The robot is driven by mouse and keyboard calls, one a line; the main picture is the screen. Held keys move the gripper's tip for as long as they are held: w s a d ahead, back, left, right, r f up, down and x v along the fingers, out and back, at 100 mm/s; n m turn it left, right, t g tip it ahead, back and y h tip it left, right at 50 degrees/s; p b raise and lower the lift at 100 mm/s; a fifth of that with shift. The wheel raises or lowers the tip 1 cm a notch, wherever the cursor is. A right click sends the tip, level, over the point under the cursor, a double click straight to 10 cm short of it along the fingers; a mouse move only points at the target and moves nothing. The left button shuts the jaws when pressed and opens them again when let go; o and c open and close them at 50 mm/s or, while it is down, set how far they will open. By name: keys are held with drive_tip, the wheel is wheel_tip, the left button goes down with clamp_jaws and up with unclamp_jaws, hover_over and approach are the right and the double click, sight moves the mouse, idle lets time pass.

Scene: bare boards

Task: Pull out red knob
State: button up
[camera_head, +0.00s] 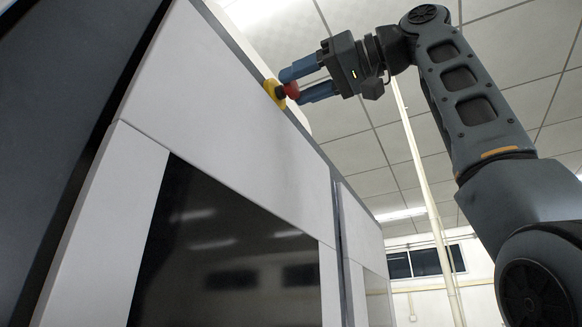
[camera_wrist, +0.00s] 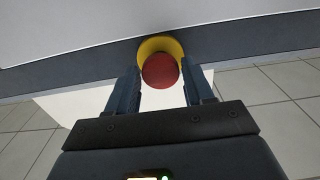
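The red knob (camera_head: 292,90) sits on a yellow base (camera_head: 274,93) at the upper edge of a white and grey cabinet in the head view. In the wrist view the round red knob (camera_wrist: 160,71) stands in front of its yellow base (camera_wrist: 160,47) on a dark grey strip. My gripper (camera_head: 297,84) reaches the knob from the right, with its blue fingers apart on either side of it.
The cabinet's white panel (camera_head: 215,95) and a dark glossy screen (camera_head: 240,245) lie below the knob. A pale pole (camera_head: 425,200) stands behind my arm.

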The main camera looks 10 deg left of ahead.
drive_tip(key=shift+o, duration=0.7)
drive_tip(key=shift+b+v, duration=0.4)
drive_tip(key=shift+v, duration=2.6)
